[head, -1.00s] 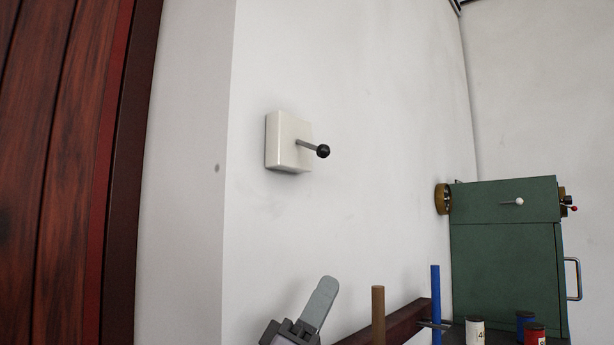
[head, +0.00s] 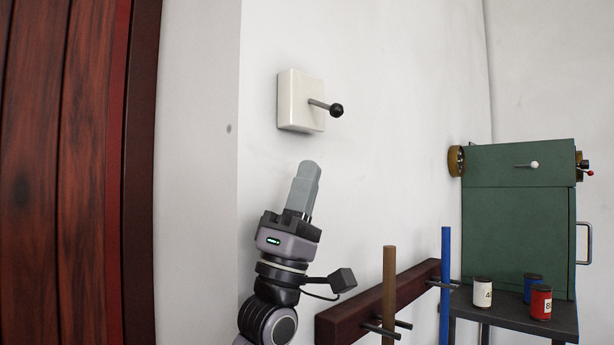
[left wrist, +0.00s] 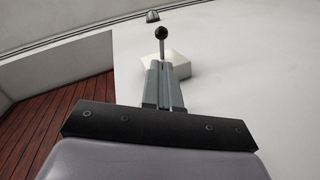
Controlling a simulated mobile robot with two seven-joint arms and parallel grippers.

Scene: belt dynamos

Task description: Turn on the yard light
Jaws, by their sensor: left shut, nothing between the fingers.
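A white switch box (head: 296,101) is fixed on the wall, with a grey lever ending in a black knob (head: 336,110) that sticks out from it. My left gripper (head: 309,166) is shut and empty, pointing up just below the box, apart from it in the head view. In the left wrist view the shut fingers (left wrist: 163,68) point toward the lever's black knob (left wrist: 161,33), and the box (left wrist: 179,66) shows partly behind the fingers. The lever's lower end is hidden there. My right gripper is not in view.
A dark wooden rail (head: 345,317) with a brown rod (head: 389,290) and a blue rod (head: 445,280) stands right of my left arm. A green cabinet (head: 515,225) and several small cans on a dark table are further right. The wall around the box is clear.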

